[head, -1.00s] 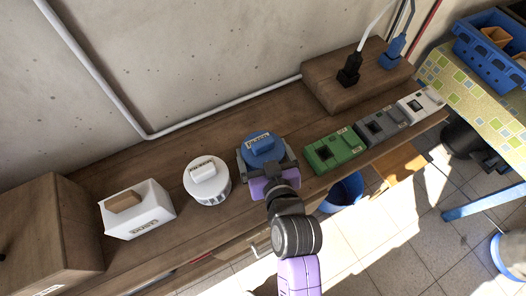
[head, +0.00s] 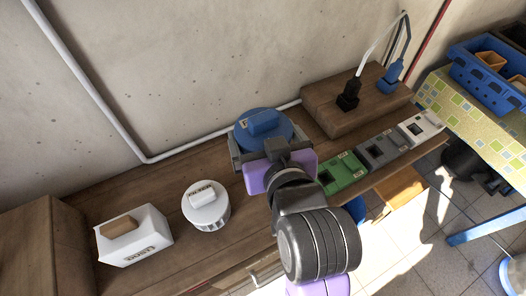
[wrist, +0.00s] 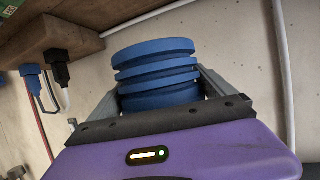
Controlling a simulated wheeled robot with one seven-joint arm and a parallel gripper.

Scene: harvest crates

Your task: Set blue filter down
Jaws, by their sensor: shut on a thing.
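The blue filter (head: 263,128) is round with a raised block on top. My gripper (head: 264,150) is shut on it, with one finger at each side, and holds it above the wooden bench (head: 150,190). In the wrist view the blue filter (wrist: 157,75) shows as stacked ridged discs between the fingers of my gripper (wrist: 160,92). Its far side and the bench spot beneath it are hidden in the head view.
A white filter (head: 206,205) and a white dust box (head: 135,236) stand on the bench to the left. Green (head: 343,172), dark grey (head: 378,151) and pale grey (head: 420,128) units line the right edge. A wooden block (head: 356,100) with plugs stands behind them. A grey pipe runs along the wall.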

